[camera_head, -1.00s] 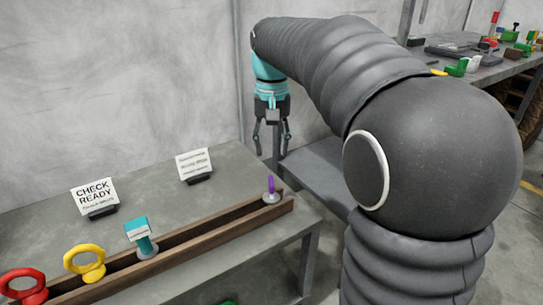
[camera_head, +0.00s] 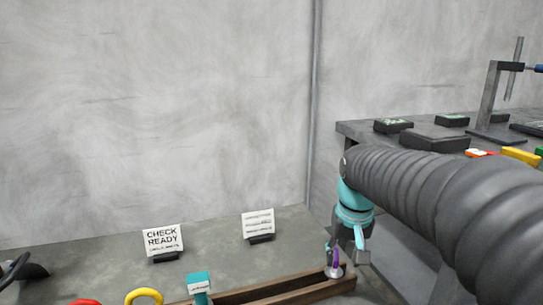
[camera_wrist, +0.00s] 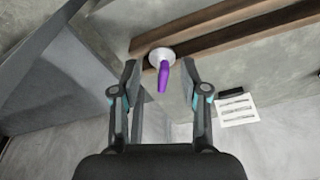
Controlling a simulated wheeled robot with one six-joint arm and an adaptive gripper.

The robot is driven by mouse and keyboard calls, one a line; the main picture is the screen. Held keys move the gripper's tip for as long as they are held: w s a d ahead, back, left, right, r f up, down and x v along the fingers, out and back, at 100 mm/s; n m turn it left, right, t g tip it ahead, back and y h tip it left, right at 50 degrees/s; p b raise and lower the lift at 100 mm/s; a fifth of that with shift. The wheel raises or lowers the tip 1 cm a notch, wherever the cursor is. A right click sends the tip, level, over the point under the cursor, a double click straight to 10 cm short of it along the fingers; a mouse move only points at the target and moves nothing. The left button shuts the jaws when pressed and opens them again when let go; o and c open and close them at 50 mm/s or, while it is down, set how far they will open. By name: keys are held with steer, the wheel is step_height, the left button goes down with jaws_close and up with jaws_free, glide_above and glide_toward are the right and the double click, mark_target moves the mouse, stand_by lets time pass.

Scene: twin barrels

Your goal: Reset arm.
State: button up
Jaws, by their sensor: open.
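My gripper (camera_head: 346,256) is at the right end of the wooden rail in the head view, low beside a purple peg (camera_head: 336,259) on a round pale base. In the wrist view my gripper (camera_wrist: 161,78) is open, with its two fingers apart. The purple peg (camera_wrist: 162,80) shows in the gap between the fingertips, its white base (camera_wrist: 162,55) just beyond them. I cannot tell whether either finger touches it. My arm reaches in from the right of the head view.
The wooden rail (camera_head: 285,292) runs along the table (camera_head: 215,264). A teal-topped piece (camera_head: 199,283), a yellow ring (camera_head: 144,295) and a red piece (camera_head: 85,301) stand left. Two signs, one CHECK READY (camera_head: 163,240), stand behind. A second bench (camera_head: 352,128) with dark boxes is right.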

steer(key=s+f+t, duration=0.2)
steer(key=s+t, duration=0.1)
steer(key=s, duration=1.4)
steer(key=shift+s+n+t, duration=0.3)
